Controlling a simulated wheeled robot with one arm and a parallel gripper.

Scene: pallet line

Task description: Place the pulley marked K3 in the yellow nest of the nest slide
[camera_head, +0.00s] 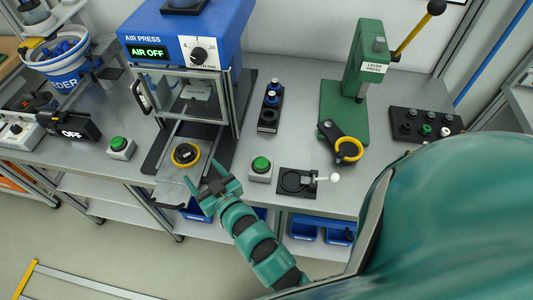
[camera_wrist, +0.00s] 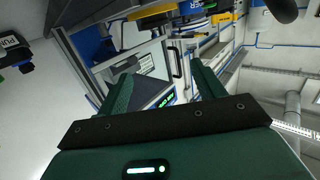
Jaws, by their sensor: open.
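A yellow ring (camera_head: 177,160) with a dark round centre bearing a small pale mark lies on the slide plate in front of the air press (camera_head: 180,40). The mark is too small to read, and I cannot tell whether the dark centre is a pulley. A second yellow ring (camera_head: 348,150) sits on a black arm at the foot of the green lever press (camera_head: 367,60). My gripper (camera_head: 213,186) is open and empty, just right of and nearer than the first ring. Its two green fingers (camera_wrist: 162,85) stand apart in the wrist view, with nothing between them.
Green push buttons (camera_head: 120,145) (camera_head: 260,165) flank the press slide. A black fixture (camera_head: 295,182) with a round recess and white-knobbed lever is at the bench's front edge. A dark rack (camera_head: 268,116) holds blue-topped parts. A black tray (camera_head: 425,126) of knobs stands at right.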

